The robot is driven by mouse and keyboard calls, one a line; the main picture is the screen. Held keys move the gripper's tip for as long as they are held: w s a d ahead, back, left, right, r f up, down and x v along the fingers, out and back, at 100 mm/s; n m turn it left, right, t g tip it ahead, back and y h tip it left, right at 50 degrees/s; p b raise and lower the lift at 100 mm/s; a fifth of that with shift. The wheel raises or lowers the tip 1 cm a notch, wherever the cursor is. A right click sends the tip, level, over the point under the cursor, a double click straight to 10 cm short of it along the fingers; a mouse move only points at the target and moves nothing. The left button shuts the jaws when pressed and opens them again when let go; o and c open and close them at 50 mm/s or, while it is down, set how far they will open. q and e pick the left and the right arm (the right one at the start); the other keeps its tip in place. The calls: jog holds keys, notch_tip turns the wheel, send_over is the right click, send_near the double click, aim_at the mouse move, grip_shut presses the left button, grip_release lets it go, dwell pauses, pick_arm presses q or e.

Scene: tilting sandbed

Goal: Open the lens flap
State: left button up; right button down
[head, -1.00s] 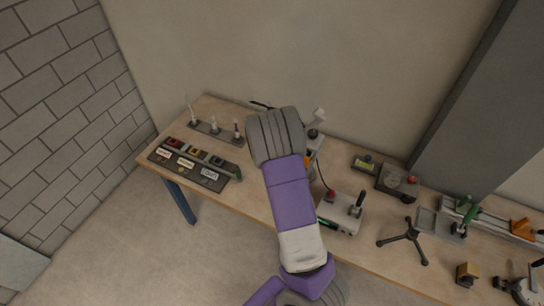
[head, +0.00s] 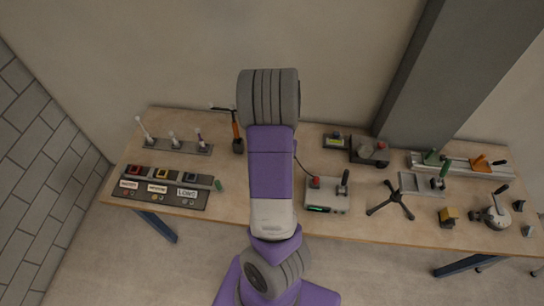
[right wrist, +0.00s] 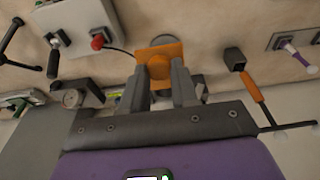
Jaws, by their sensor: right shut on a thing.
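In the right wrist view an orange square plate (right wrist: 172,50) with a rounded orange knob (right wrist: 158,67), which looks like the lens flap, sits between the two grey fingers of my right gripper (right wrist: 160,80). The fingers are shut on the knob. A grey round part shows partly behind the plate. In the head view my right arm covers this spot, so the gripper, the flap and its device are hidden there. Whether the flap is tilted open cannot be told. My left gripper is not in view.
A box with a red button and black lever (head: 328,195) stands right of my arm, and a black tripod (head: 390,200) beyond it. An orange-handled tool (head: 237,130) stands to the left. A labelled button panel (head: 160,194) lies at the table's left.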

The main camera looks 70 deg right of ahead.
dwell(0.4)
jog(key=c, duration=0.9)
grip_release()
jog(key=shift+o, duration=0.2)
jog(key=r+p, duration=0.2)
jog(key=r, duration=0.1)
jog(key=shift+w+a+r, duration=0.1)
jog(key=shift+a, duration=0.1)
jog(key=shift+a+r, duration=0.2)
jog(key=shift+r, duration=0.6)
jog(key=shift+a+r, duration=0.15)
jog(key=shift+r, duration=0.65)
jog(key=shift+s+r, duration=0.2)
jog(key=shift+r, duration=0.25)
